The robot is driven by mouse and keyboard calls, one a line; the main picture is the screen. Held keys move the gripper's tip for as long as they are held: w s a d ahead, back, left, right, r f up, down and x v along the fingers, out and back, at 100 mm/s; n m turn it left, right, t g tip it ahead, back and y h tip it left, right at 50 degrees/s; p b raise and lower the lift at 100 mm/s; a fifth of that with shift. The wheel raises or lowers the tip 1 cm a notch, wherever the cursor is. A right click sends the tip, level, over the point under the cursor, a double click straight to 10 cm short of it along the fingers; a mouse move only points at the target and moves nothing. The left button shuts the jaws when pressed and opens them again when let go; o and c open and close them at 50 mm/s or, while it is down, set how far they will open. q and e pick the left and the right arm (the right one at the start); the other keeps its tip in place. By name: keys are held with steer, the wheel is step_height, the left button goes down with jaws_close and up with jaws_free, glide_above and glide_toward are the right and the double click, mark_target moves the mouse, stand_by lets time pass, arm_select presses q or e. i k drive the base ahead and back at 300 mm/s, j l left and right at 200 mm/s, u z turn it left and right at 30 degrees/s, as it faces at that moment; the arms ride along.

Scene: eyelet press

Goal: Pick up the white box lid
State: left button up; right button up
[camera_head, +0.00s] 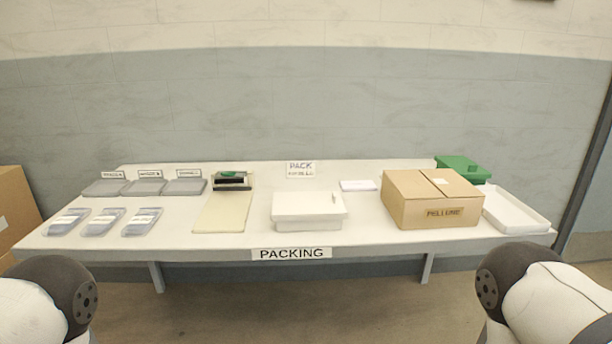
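A white box (307,225) stands at the front middle of the table, behind the "PACKING" sign. Its white lid (300,205) appears to be on top, with a small thin grey item near the lid's right side. A shallow white tray-like piece (512,212) lies at the table's right end; I cannot tell whether it is a lid or a tray. My two arms show only as dark joints and white links at the lower left and lower right corners. Neither gripper is in view, and neither arm touches anything on the table.
The table (365,215) also holds a brown carton (432,203) right of the white box, a green bin (463,168) behind it, and a beige board (222,212) with a dark device (233,181). Grey trays (145,187) and several packets (103,222) lie left. Bare tabletop flanks the white box.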

mark_target(316, 205)
steer(key=i+j+u, duration=0.65)
steer(key=i, duration=0.15)
steer(key=i+j+u, duration=0.15)
steer(key=i+u, duration=0.2)
steer(key=i+z, duration=0.1)
steer(key=z, duration=1.9)
